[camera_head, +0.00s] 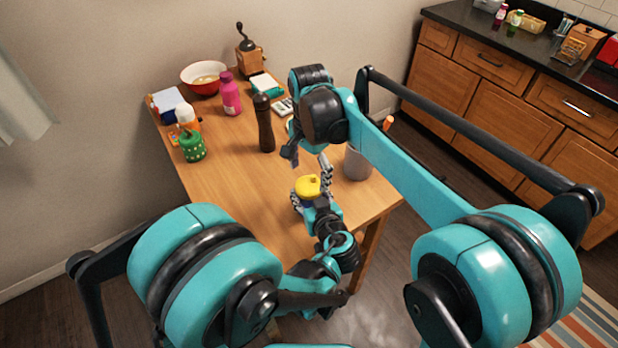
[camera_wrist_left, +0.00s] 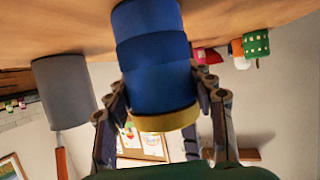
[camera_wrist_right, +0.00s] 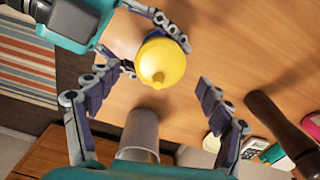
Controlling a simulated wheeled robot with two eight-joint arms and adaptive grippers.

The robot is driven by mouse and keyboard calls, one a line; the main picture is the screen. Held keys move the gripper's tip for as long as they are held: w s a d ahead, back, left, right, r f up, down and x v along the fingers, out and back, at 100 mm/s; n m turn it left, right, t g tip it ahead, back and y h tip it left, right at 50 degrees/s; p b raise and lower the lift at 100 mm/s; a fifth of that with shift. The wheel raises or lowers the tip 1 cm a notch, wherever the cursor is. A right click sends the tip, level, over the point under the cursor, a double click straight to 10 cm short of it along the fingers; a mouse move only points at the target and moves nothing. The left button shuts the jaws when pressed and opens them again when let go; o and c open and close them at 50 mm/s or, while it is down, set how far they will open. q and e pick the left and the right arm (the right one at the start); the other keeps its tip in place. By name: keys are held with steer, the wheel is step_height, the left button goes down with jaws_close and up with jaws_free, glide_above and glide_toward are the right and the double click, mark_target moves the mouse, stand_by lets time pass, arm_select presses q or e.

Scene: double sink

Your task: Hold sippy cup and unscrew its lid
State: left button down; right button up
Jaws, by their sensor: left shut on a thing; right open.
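The sippy cup has a blue body (camera_wrist_left: 152,60) and a yellow lid with a spout (camera_wrist_right: 160,64). It stands upright at the table's near end, where its lid (camera_head: 308,186) shows in the head view. My left gripper (camera_head: 311,200) is shut on the blue body, with its fingers on both sides in the left wrist view (camera_wrist_left: 162,88). My right gripper (camera_head: 307,165) is open above the cup, pointing down. In the right wrist view the lid appears between and beyond the spread fingers (camera_wrist_right: 162,78), with no clear contact. The lid hides most of the body there.
A grey cylindrical container (camera_head: 357,162) stands close right of the cup. A dark pepper mill (camera_head: 264,124), pink bottle (camera_head: 230,94), green dotted container (camera_head: 192,146) and red-white bowl (camera_head: 204,76) stand farther back. The table (camera_head: 225,180) is clear left of the cup.

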mark_target(309, 184)
step_height(309, 184, up, 3)
steer(key=shift+r+m, duration=0.15)
steer(key=shift+m, duration=0.85)
steer(key=shift+f, duration=3.9)
steer(key=c, duration=1.2)
steer(key=o, duration=1.3)
steer(key=shift+c, duration=0.2)
step_height(309, 184, up, 8)
steer(key=shift+f, duration=0.1)
steer(key=shift+c, duration=0.3)
step_height(309, 184, down, 8)
steer(key=shift+r, duration=0.1)
